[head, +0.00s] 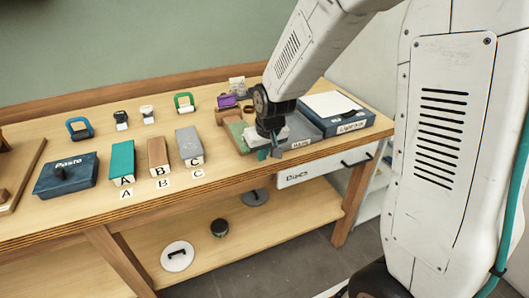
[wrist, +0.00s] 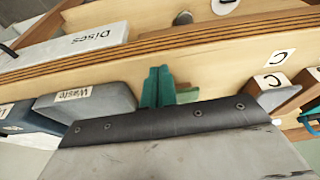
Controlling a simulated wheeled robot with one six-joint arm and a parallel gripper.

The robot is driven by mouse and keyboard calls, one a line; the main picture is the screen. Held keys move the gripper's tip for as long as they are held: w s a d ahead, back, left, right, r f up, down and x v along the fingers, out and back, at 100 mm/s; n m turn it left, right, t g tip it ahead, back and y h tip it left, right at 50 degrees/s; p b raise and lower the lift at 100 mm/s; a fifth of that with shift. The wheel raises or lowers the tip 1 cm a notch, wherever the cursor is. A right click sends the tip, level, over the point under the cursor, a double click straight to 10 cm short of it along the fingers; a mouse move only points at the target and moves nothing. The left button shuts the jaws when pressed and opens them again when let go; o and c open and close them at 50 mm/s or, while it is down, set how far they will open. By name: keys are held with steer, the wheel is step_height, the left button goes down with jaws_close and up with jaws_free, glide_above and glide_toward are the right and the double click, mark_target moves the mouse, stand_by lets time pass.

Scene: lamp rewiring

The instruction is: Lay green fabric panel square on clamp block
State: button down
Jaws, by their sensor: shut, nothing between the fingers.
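A flat green piece (head: 237,132), which looks like the green fabric panel, lies toward the right of the bench beside a brown wooden block (head: 224,117). My arm partly hides this spot, so I cannot tell whether the panel lies square or which part is the clamp block. My gripper (head: 270,152) points down just right of the green piece, near the bench's front edge. In the wrist view its teal fingers (wrist: 157,88) are together with nothing between them. A strip of green (wrist: 187,94) shows just beside them, partly hidden by the gripper body.
A grey Waste tray (head: 300,133) and a blue labelled box (head: 338,112) stand right of my gripper. Teal, brown and grey blocks A (head: 122,158), B (head: 158,153) and C (head: 188,142) stand left. A Discs drawer (head: 318,170) is below. Bench space between block C and the green piece is clear.

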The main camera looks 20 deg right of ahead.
steer(key=shift+w, duration=0.8)
steer(key=shift+w, duration=0.1)
steer(key=w, duration=0.2)
steer(key=shift+w+a, duration=0.15)
steer(key=shift+w, duration=0.15)
steer(key=shift+s, duration=0.1)
